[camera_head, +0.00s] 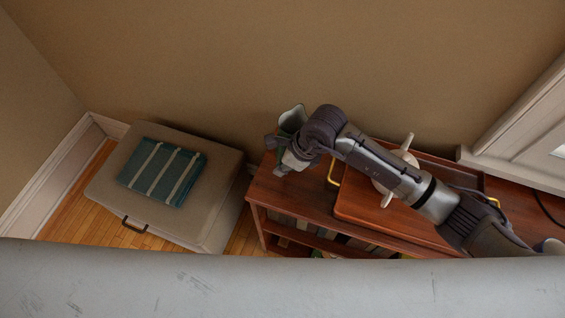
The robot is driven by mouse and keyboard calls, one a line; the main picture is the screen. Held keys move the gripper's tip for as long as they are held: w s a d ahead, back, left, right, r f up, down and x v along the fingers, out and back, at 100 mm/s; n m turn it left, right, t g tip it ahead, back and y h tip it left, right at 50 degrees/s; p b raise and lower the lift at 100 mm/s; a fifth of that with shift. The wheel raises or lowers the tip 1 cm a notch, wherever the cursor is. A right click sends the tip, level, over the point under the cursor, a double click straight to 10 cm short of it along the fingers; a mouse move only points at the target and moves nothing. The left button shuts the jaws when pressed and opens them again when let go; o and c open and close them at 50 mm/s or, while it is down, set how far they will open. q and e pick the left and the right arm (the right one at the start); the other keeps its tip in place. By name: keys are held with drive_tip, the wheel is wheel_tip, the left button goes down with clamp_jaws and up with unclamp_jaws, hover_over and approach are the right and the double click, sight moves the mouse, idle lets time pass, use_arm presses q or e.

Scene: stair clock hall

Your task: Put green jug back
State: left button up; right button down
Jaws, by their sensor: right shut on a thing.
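The green jug (292,117) shows at the left end of the brown wooden bookcase, close to the wall. Its pale rim and inside face up toward me, and its lower part is hidden behind my gripper. My right gripper (284,160) is shut on the jug, at the near side of it. I cannot tell whether the jug's base touches the bookcase top. My left gripper is not in view.
A wooden tray (357,206) with yellow handles lies on the bookcase (291,194), with a white object (386,196) on it, partly under my arm. Left stands a beige box (211,187) with a folded teal striped cloth (163,172). Books fill the lower shelf.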

drive_tip(key=c, duration=1.6)
unclamp_jaws()
drive_tip(key=shift+f, duration=0.1)
drive_tip(key=o, duration=0.4)
drive_tip(key=shift+r, duration=0.25)
drive_tip(key=b+v, duration=0.2)
drive_tip(key=v, duration=0.9)
drive_tip(key=shift+d+r, duration=0.25)
drive_tip(key=shift+r, duration=0.1)
drive_tip(key=shift+s+f, duration=0.1)
drive_tip(key=shift+s, duration=0.15)
